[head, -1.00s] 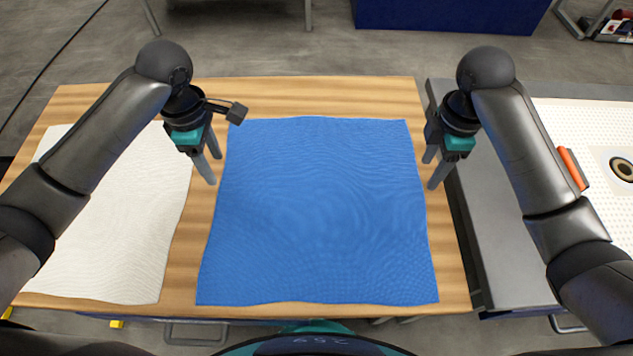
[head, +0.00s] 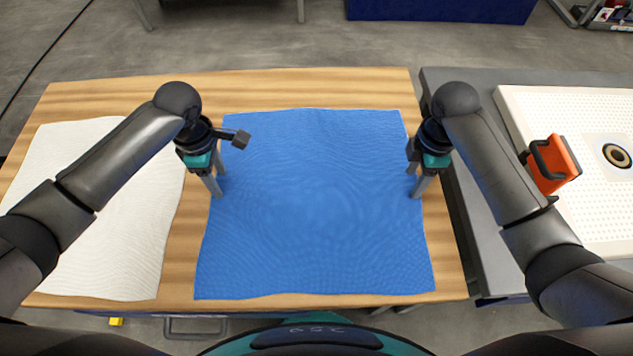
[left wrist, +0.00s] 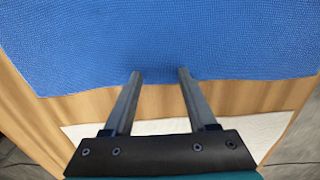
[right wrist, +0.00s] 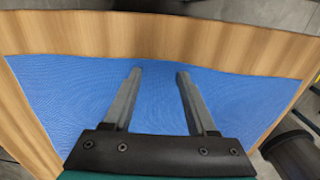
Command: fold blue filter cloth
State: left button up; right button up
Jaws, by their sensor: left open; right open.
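The blue filter cloth (head: 318,215) lies flat and spread out on the wooden table, with slightly wavy edges. My left gripper (head: 218,186) is open at the cloth's left edge, in its upper half. In the left wrist view its fingertips (left wrist: 160,75) reach just over the cloth's edge (left wrist: 160,35). My right gripper (head: 413,186) is open at the cloth's right edge, about level with the left one. In the right wrist view its fingertips (right wrist: 160,70) are near the cloth's edge (right wrist: 60,95). Neither gripper holds any cloth. Contact with the cloth cannot be told.
A white cloth (head: 130,245) lies flat on the left of the wooden table (head: 290,83). To the right stands a grey bench (head: 478,190) with a white perforated plate (head: 540,110) and an orange-and-black handled block (head: 552,165). Bare wood surrounds the blue cloth.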

pick_arm(q)
jog(key=shift+f, duration=0.15)
jog(key=shift+c, duration=0.2)
pick_arm(e)
jog(key=shift+f, duration=0.1)
jog(key=shift+c, duration=0.2)
pick_arm(q)
jog(key=shift+c, duration=0.7)
pick_arm(e)
jog(key=shift+c, duration=0.7)
pick_arm(q)
jog(key=c, duration=0.7)
pick_arm(e)
jog(key=shift+s, duration=0.1)
jog(key=c, duration=0.7)
pick_arm(q)
jog(key=shift+s, duration=0.1)
grip_shut()
pick_arm(e)
jog(key=shift+f, duration=0.1)
grip_shut()
